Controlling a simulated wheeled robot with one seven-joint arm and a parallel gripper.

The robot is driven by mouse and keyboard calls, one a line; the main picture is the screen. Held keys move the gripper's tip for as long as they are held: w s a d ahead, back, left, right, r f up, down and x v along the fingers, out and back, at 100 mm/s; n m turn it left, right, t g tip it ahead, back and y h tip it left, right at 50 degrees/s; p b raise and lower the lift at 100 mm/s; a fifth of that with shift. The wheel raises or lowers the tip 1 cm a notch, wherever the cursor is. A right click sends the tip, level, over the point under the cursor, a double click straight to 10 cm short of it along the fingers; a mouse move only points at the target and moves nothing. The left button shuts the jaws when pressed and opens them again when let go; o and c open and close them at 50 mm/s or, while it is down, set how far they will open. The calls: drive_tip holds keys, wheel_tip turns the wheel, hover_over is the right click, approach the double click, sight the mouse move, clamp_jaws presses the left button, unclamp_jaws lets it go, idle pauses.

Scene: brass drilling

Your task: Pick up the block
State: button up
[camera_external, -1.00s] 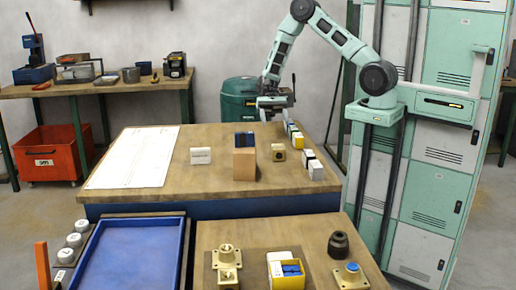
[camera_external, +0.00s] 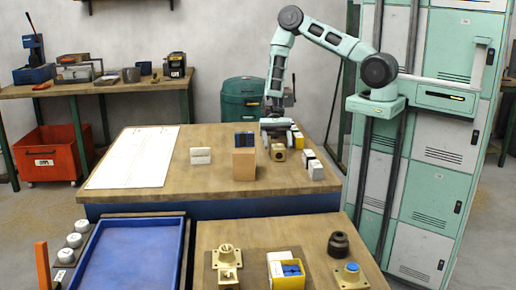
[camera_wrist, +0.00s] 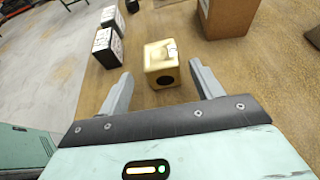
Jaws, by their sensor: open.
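A small brass block (camera_external: 278,153) with a dark round hole in its face sits on the wooden table, just right of a taller wooden block. In the wrist view the brass block (camera_wrist: 162,64) lies ahead of my gripper (camera_wrist: 158,84), roughly centred between the two open fingers. My gripper (camera_external: 274,138) is above and close behind the brass block in the external view. The jaws are empty. Whether the fingers reach down beside the block is hard to tell.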

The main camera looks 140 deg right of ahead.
sight(278, 150)
drive_tip(key=shift+p+x, duration=0.7)
drive_tip(key=shift+x, duration=1.6)
drive_tip(key=shift+w+d+r, duration=0.1)
drive_tip(key=shift+w+d, duration=0.05)
clamp_jaws()
drive_tip(key=shift+r, duration=0.15)
